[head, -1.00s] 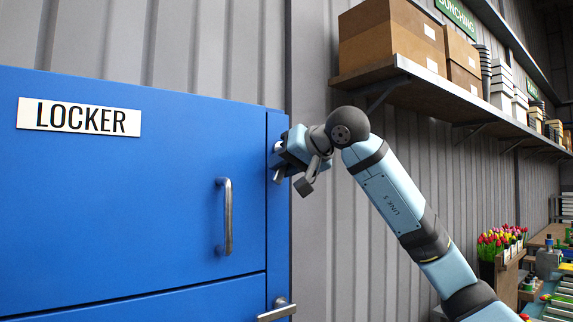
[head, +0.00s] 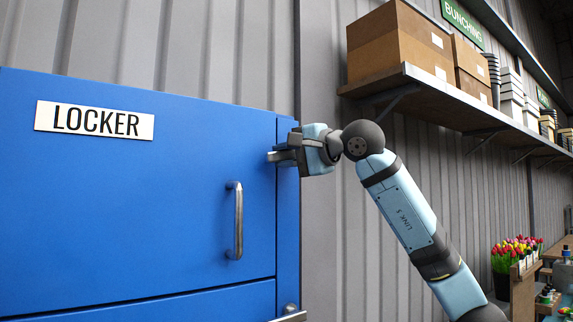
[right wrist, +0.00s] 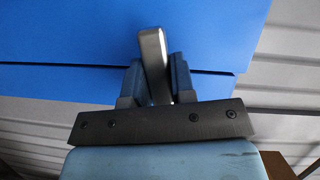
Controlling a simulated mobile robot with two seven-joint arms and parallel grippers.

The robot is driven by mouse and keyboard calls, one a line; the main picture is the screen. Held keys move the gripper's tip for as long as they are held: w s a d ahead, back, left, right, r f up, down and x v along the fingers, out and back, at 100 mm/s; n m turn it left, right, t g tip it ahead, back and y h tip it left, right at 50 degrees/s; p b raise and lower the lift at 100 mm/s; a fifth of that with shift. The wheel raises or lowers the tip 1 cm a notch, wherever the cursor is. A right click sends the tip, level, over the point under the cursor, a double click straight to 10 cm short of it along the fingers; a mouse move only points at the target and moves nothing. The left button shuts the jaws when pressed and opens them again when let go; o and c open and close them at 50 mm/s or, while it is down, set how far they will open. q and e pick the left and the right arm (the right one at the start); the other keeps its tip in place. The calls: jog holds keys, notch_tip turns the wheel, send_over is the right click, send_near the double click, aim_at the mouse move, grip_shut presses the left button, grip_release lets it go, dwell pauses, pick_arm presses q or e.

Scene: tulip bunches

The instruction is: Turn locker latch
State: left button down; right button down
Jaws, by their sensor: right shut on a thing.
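The blue locker (head: 190,185) with its LOCKER sign fills the left of the head view. My right gripper (head: 286,155) is at the upper right edge of its door and is shut on the locker latch, which it mostly hides there. In the right wrist view the latch (right wrist: 153,60) is a grey metal lever. It stands between the two fingers of my right gripper (right wrist: 155,85), slightly tilted, against the blue door. My left gripper is not in view.
A vertical door handle (head: 235,220) stands out left of my gripper. A lower latch (head: 290,313) shows at the bottom edge. A wall shelf (head: 440,95) with cardboard boxes (head: 400,45) hangs above my right arm. Tulips (head: 515,252) stand far right.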

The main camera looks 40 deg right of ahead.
jog(key=shift+r+m+t+b, duration=0.3)
jog(key=shift+r+m+t, duration=0.1)
jog(key=shift+m, duration=0.6)
jog(key=c, duration=1)
grip_release()
jog(key=shift+o, duration=0.2)
jog(key=b+v, duration=0.3)
jog(key=v, duration=1)
jog(key=shift+s+d, duration=0.15)
jog(key=shift+s, duration=0.2)
